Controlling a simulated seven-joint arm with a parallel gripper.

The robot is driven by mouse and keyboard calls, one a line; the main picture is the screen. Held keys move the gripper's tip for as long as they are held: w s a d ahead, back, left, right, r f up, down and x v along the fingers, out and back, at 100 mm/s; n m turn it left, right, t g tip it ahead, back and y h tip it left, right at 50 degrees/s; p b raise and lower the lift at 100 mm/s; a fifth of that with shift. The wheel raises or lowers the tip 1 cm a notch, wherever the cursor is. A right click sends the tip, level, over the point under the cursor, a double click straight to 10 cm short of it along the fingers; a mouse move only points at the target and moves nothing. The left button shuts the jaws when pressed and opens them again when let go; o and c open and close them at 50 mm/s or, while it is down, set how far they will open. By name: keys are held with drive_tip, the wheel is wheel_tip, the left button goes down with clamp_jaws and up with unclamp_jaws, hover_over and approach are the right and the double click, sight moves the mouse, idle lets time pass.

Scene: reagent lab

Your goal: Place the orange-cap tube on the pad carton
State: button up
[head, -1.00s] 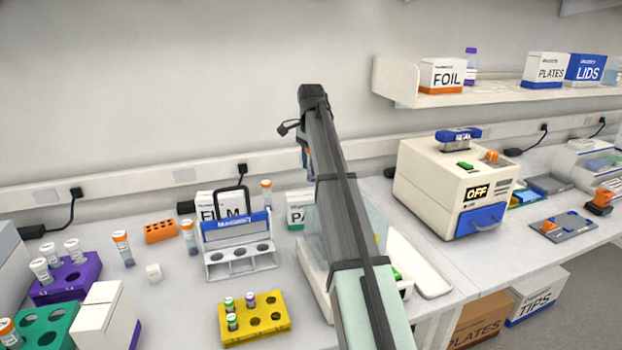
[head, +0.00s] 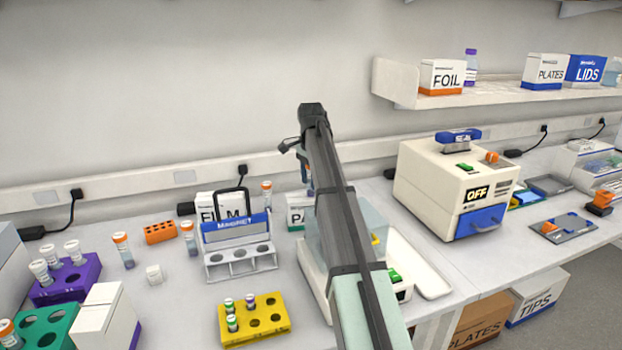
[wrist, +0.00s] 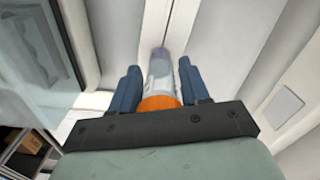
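In the wrist view, my gripper (wrist: 158,67) has its blue fingers on both sides of an orange-cap tube (wrist: 162,78), shut on it. The cap is towards my palm and the clear end points away. In the head view my arm hides most of the gripper and the held tube; a bluish finger part shows beside the arm, above the pad carton. The pad carton (head: 297,216) is a white box with a green band and visible letters "PA", standing at the back of the bench. My arm covers its right side.
The film carton (head: 205,202), magnet rack (head: 222,239) and another orange-cap tube (head: 266,188) stand left of the pad carton. A clear-walled instrument (head: 315,278) is in front, partly behind my arm. A yellow rack (head: 238,334) is nearer. Wall trunking (head: 140,190) runs behind.

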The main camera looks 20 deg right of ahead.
drive_tip(key=shift+o, duration=1.2)
drive_tip(key=shift+r, duration=3.9)
